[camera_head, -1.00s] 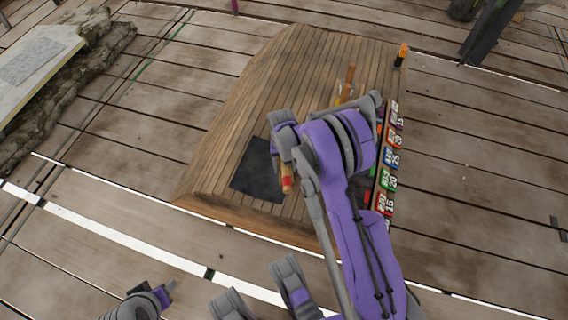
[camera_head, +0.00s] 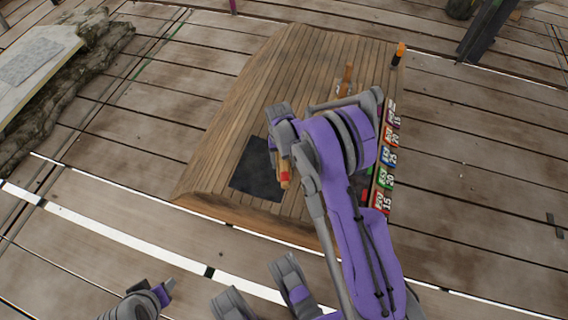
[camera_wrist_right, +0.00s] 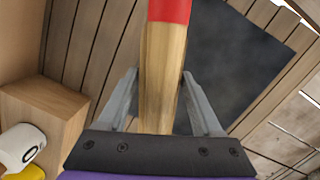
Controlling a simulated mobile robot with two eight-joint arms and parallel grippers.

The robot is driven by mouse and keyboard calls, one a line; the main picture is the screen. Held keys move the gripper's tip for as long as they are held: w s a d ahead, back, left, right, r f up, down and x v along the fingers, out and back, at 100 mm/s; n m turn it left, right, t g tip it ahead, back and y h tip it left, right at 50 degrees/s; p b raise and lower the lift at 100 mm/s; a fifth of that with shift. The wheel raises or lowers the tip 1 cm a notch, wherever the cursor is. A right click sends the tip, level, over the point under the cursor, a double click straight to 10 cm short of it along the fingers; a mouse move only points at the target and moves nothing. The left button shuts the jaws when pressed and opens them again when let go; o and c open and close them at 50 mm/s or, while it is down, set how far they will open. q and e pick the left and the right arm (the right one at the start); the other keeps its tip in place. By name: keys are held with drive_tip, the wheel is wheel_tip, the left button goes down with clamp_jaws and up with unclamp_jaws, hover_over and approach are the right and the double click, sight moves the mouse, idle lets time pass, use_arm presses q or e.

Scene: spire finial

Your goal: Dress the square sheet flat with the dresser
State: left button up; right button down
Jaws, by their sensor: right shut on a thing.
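The square sheet (camera_head: 256,172) is dark grey and lies on the near left part of the plank deck. It also shows behind and to the right of the tool in the right wrist view (camera_wrist_right: 232,55). The dresser (camera_head: 285,177) is a wooden bar with a red band, at the sheet's right edge in the head view. My right gripper (camera_wrist_right: 162,88) is shut on the dresser (camera_wrist_right: 163,70), whose red band points away from the palm. Whether the dresser touches the sheet, I cannot tell. My right arm hides part of the deck.
The raised wooden deck (camera_head: 225,150) has numbered coloured blocks (camera_head: 386,157) along its right edge. An upright wooden handle (camera_head: 346,78) and an orange-topped post (camera_head: 399,52) stand farther back. A stone-edged slab (camera_head: 35,60) lies far left. The deck's left side is clear.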

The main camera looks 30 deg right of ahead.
drive_tip(key=shift+r, duration=0.4)
drive_tip(key=shift+f, duration=0.15)
wheel_tip(320, 180, down, 4)
drive_tip(key=b, duration=0.3)
drive_tip(key=shift+f+b, duration=0.2)
drive_tip(key=shift+b, duration=0.15)
drive_tip(key=shift+r, duration=0.15)
drive_tip(key=shift+r+p, duration=1.45)
drive_tip(key=shift+r, duration=0.65)
